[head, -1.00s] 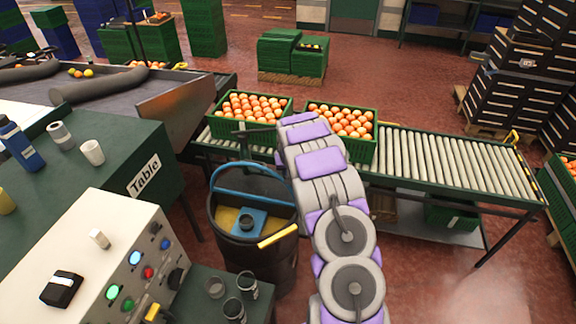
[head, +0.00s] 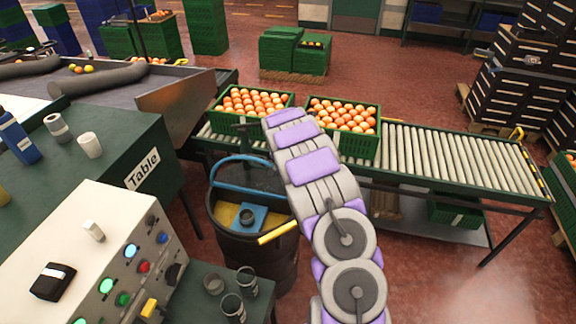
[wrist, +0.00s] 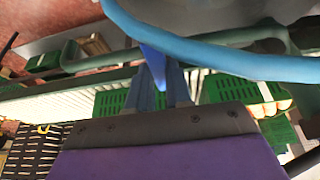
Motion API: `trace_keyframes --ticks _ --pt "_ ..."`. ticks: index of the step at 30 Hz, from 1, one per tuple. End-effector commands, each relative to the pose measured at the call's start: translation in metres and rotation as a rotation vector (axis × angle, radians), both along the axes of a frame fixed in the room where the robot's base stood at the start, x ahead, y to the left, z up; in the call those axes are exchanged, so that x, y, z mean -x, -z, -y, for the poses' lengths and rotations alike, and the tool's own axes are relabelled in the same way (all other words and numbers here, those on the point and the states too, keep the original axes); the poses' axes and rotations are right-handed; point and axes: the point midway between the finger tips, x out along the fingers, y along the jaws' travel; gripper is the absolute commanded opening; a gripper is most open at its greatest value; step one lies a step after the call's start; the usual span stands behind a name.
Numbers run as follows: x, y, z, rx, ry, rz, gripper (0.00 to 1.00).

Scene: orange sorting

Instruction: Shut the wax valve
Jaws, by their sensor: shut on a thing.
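A dark drum (head: 258,251) with yellow wax-like content stands left of my arm. A yellow bar (head: 279,233), perhaps the valve's lever, sticks out at the drum's right rim. In the wrist view, the fingers of my gripper (wrist: 160,75) are shut around a narrow blue piece (wrist: 151,60), close to the blue hoop (wrist: 215,58). Whether that piece belongs to the valve is unclear. In the head view my arm hides most of the gripper.
Two green crates of oranges (head: 309,126) stand on the roller conveyor (head: 445,162) behind my arm. A white control panel (head: 85,250) and a green table (head: 110,135) are at left. Dark cups (head: 232,306) stand on a small stand in front.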

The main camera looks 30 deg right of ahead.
Motion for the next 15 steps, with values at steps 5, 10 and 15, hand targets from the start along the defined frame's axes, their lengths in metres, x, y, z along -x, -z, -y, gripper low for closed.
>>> trace_keyframes --ticks 5,10,15 --pt "0.0029 0.0043 -0.0013 -0.006 0.003 -0.008 0.0" --pt "0.0026 0.0035 -0.0011 -0.005 0.002 -0.006 0.33" --pt "0.0021 0.0013 -0.0006 -0.003 0.001 -0.002 0.45"
